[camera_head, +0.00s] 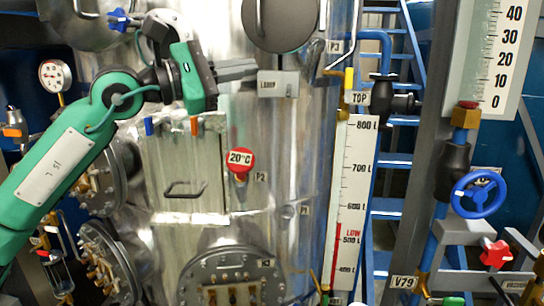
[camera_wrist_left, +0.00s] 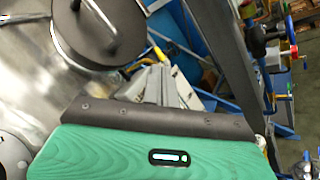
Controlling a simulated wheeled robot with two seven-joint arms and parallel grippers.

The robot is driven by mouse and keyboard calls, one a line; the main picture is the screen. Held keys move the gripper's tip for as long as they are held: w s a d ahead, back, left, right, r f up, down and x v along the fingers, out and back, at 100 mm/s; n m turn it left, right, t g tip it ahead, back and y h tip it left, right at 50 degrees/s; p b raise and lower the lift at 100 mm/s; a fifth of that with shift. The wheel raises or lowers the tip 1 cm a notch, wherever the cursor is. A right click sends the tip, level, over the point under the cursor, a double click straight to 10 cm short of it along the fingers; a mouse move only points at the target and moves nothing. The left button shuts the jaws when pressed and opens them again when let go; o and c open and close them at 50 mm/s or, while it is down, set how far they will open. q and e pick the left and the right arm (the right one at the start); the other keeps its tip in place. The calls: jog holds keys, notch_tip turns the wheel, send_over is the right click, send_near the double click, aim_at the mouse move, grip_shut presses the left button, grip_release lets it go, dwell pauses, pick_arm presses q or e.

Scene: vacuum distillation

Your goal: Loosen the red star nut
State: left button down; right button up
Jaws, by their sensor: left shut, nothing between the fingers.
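The red star nut (camera_head: 496,254) is at the lower right of the head view, on the pipework right of the grey upright. My left gripper (camera_head: 254,69) is at the upper middle, in front of the shiny steel vessel, far to the left of the nut and higher in the picture. Its fingers are shut and hold nothing. They also show in the left wrist view (camera_wrist_left: 160,82), pointing away past the dark round cover. A small red part (camera_wrist_left: 293,50) shows at the right of that view; I cannot tell if it is the star nut. My right gripper is not in view.
A blue handwheel (camera_head: 481,195) sits above the star nut. A grey upright (camera_head: 415,150) and a level scale (camera_head: 354,190) stand between my left gripper and the nut.

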pick_arm(q)
jog(key=s+a+r+n+t+y, duration=0.2)
jog(key=a+r+t+y, duration=0.7)
jog(key=a+r+y, duration=0.9)
jog(key=w+a+r+h+p, duration=0.2)
jog(key=w+a+h, duration=0.1)
jog(key=w, duration=0.4)
jog(key=shift+p, duration=0.4)
jog(key=shift+s+a+r, duration=0.1)
jog(key=shift+a+r, duration=0.05)
jog(key=shift+a+r, duration=0.1)
jog(key=shift+a, duration=0.05)
jog(key=shift+r, duration=0.15)
